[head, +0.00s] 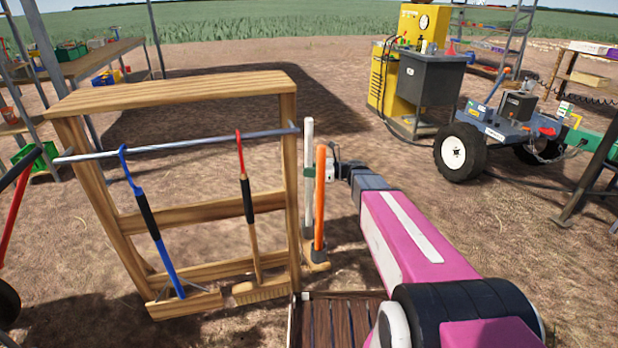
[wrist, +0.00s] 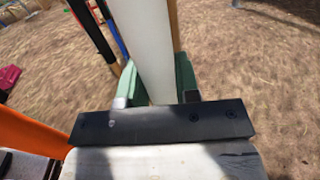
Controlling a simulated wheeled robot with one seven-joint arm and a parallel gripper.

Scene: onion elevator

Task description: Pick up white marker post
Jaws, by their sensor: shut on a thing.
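In the head view my gripper (head: 331,170) reaches in from the right, partly hidden behind an orange post (head: 320,195). I cannot tell whether the post's foot is lifted from its holder.
The orange post stands close beside the white one and shows at the wrist view's left edge. The wooden rack (head: 170,92) holds a blue-handled tool (head: 150,225) and a red-handled broom (head: 247,205). A blue cart (head: 510,125) and yellow machine (head: 390,85) stand behind right.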

